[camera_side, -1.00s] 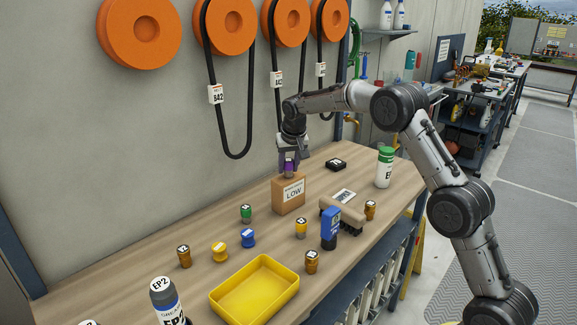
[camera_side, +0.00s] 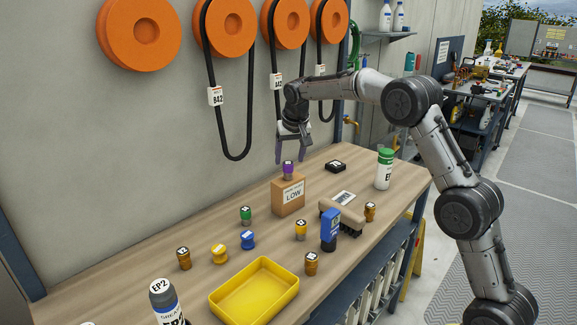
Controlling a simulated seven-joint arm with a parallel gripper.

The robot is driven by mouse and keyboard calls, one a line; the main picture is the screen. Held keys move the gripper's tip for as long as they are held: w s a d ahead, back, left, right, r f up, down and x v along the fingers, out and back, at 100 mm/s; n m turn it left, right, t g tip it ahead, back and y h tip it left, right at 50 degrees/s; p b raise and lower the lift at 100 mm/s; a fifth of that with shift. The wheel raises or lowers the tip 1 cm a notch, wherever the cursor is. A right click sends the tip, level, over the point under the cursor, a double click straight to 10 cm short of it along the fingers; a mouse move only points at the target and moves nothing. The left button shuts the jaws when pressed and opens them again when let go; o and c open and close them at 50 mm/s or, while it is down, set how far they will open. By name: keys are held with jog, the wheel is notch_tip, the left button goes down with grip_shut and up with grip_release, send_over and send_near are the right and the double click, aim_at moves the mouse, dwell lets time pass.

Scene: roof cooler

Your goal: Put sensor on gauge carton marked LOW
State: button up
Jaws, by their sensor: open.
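The gauge carton (camera_side: 289,199) is a brown box with a white label reading LOW, standing on the wooden bench. A small purple-topped piece (camera_side: 288,169), which looks like the sensor, stands upright on top of the carton. My gripper (camera_side: 292,158) is above the carton with its fingers spread apart. It is empty and clear of the purple piece, with the fingertips a little above it.
On the bench (camera_side: 120,270) stand a yellow tray (camera_side: 254,291), a blue bottle (camera_side: 330,230), a brush (camera_side: 341,216), a green-capped bottle (camera_side: 384,169), a black puck (camera_side: 336,166) and several small coloured pieces. Belts hang on the wall behind.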

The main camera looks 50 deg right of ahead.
jog(key=s+a+r+n, duration=0.1)
jog(key=s+a+r, duration=0.4)
jog(key=s+r, duration=0.5)
jog(key=s+a+r+n+t+y, duration=0.15)
jog(key=s+a, duration=0.35)
jog(key=s, duration=0.6)
jog(key=s+a+f+n, duration=0.2)
jog(key=s+f, duration=0.2)
jog(key=s, duration=0.6)
jog(key=s+a+f+n, duration=0.2)
jog(key=s+a+f, duration=0.1)
jog(key=s, duration=0.8)
jog(key=shift+f+y, duration=0.45)
jog(key=shift+f, duration=0.1)
